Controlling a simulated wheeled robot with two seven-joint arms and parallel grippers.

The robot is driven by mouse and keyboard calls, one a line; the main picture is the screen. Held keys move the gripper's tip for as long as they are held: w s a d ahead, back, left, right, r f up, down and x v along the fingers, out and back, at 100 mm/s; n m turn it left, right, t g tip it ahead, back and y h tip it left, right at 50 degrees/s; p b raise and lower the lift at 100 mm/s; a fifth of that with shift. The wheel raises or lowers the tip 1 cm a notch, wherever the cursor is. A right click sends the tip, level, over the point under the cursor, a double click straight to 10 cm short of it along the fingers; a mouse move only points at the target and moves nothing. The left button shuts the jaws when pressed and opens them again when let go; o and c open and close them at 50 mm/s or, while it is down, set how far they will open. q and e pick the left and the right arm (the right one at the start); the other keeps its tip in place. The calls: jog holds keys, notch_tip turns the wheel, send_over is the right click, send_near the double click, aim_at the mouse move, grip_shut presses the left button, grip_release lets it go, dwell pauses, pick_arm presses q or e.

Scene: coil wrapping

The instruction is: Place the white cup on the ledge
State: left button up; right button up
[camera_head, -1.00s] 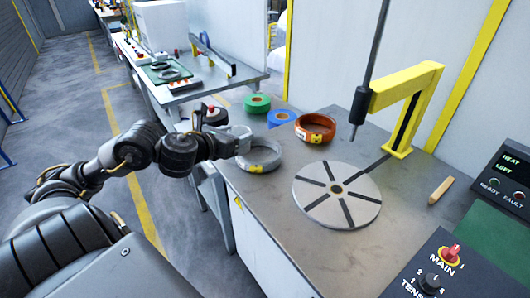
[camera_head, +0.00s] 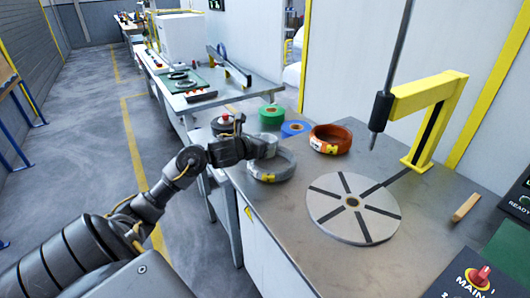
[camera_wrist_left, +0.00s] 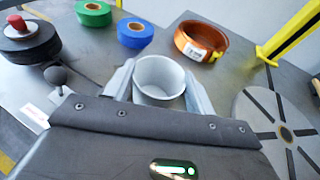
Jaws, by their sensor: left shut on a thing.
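The white cup (camera_wrist_left: 160,80) is upright between the two fingers of my left gripper (camera_wrist_left: 160,88) in the left wrist view, its open rim facing the camera. My left gripper (camera_head: 263,146) is shut on it. In the head view the gripper is above the far-left part of the workbench, in front of or over a grey coil (camera_head: 272,174). The cup is hard to tell from the fingers there. I cannot tell which surface is the ledge. My right gripper is not in view.
The workbench (camera_head: 292,220) holds a green roll (camera_head: 271,115), a blue roll (camera_head: 295,129), an orange coil (camera_head: 331,139), a slotted round plate (camera_head: 353,208) and a yellow arm (camera_head: 432,120) with a vertical rod. A red-knobbed black disc (camera_head: 227,124) is close to my wrist.

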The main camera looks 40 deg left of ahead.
pick_arm(q)
jog(key=shift+w+a+f, duration=0.1)
jog(key=shift+w+f, duration=0.2)
jog(key=shift+f, duration=0.1)
jog(key=shift+w+f, duration=0.1)
jog(key=shift+f, duration=1.5)
jog(key=shift+f, duration=0.15)
jog(key=o, duration=1)
jog(key=shift+r, duration=0.25)
jog(key=v, duration=1.2)
jog(key=shift+a, duration=0.1)
